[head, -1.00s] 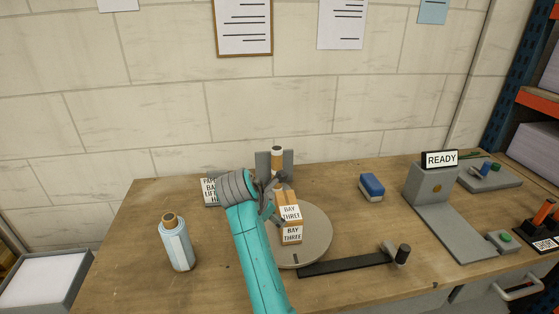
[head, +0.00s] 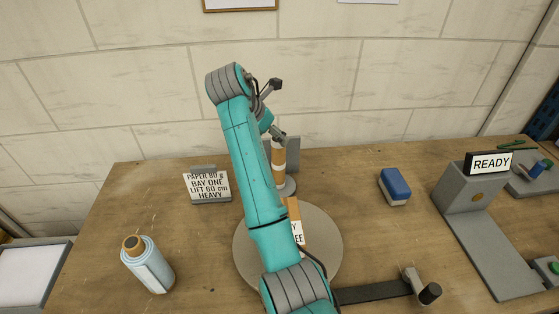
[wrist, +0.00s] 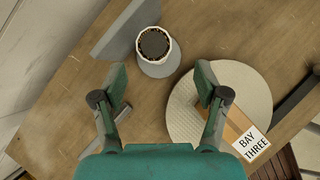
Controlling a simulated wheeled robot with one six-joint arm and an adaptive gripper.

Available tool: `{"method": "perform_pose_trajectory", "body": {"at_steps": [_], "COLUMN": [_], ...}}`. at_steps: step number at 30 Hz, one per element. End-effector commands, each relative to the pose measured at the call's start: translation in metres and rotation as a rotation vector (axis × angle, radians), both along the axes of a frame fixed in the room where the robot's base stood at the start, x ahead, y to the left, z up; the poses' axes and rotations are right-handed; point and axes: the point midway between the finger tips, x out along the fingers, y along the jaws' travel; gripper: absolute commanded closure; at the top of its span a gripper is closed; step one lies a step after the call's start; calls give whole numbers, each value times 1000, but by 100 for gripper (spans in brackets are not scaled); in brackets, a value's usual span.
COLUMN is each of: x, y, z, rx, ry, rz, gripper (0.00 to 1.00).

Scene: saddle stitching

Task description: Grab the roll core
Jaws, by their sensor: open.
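The roll core (head: 278,158) looks like an upright tube with brown and white bands, on a small round grey base at the back of the table. My arm partly hides it in the head view. In the wrist view the core (wrist: 154,44) shows from above, with a dark round end and a pale rim. My gripper (wrist: 162,78) is open and empty, its two fingers spread. In the wrist view the core lies beyond the fingertips, slightly left of the middle between them. In the head view my gripper (head: 275,133) is high, close to the core's top.
A grey upright plate (wrist: 124,28) stands beside the core. A wrapped roll (head: 148,265), a paper sign (head: 207,186), a blue block (head: 395,185) and a READY stand (head: 470,190) are on the table.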

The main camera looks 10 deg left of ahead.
Motion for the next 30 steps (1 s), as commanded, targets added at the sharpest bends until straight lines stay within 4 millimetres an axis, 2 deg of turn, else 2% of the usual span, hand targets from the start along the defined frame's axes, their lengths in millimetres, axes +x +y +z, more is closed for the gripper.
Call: {"method": "perform_pose_trajectory", "body": {"at_steps": [3,11,19,29,30], "x": [8,17,36,40,40], "y": [-4,-8,-12,-14,-14], "z": [-14,-28,-59,-66,-66], "rx": [-1,-1,0,1,1], "ry": [1,-1,1,-2,-2], "rz": [0,-1,-1,0,0], "gripper": [27,27,27,27,29]}}
